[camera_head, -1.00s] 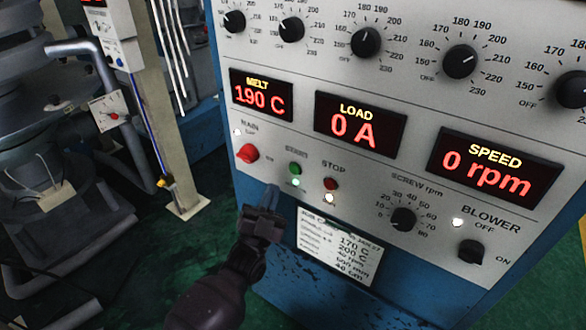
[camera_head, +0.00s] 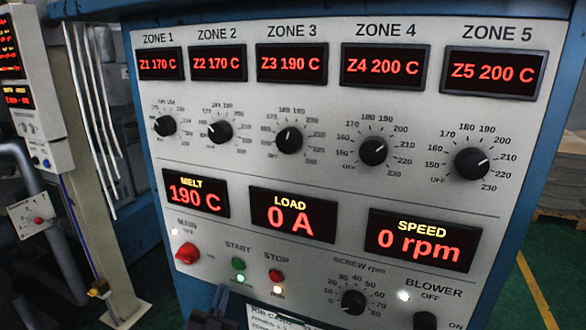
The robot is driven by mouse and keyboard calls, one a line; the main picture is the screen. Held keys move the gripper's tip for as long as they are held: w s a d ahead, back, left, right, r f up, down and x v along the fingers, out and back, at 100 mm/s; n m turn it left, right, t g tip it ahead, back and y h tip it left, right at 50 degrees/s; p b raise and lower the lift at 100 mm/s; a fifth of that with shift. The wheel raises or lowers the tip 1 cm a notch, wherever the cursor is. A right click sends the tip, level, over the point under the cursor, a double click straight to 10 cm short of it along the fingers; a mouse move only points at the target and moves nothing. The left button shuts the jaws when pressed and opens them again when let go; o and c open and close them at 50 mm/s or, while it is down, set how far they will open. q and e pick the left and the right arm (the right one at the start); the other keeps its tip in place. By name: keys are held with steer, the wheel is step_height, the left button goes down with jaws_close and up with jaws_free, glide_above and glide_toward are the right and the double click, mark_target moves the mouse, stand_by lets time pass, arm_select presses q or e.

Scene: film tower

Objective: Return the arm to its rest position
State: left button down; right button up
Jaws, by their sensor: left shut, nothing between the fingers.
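My left gripper (camera_head: 219,300) shows at the bottom edge, in front of the lower left of the control panel (camera_head: 330,205). Its fingers are shut with nothing between them, and the rest of its arm is cut off by the frame. It is below the green START button (camera_head: 238,264) and appears apart from it. The red STOP button (camera_head: 275,275) is to its right and the red MAIN switch (camera_head: 187,253) up to its left. My right gripper is not in view.
Zone displays (camera_head: 492,72) and dials (camera_head: 373,151) fill the upper panel. The SPEED display (camera_head: 422,240) reads 0 rpm. A job card (camera_head: 270,318) is partly cut off below. A post with a white box (camera_head: 35,125) stands at left. Green floor (camera_head: 520,290) with a yellow line is at right.

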arm_select(q)
steer(key=s+a+f+n+g+y, duration=0.2)
steer(key=s+a+f+g, duration=0.1)
steer(key=s+f, duration=0.4)
steer(key=s+a+f+n+g+y, duration=0.2)
steer(key=s+a+f+n+g, duration=0.1)
steer(key=s, duration=0.8)
steer(key=s+a+f+n+g+y, duration=0.2)
steer(key=s+a+f+g, duration=0.3)
steer(key=s+f+g, duration=0.2)
step_height(320, 180, down, 4)
steer(key=shift+s+r+n+y, duration=0.2)
steer(key=shift+s+n+y, duration=0.1)
steer(key=shift+s, duration=0.7)
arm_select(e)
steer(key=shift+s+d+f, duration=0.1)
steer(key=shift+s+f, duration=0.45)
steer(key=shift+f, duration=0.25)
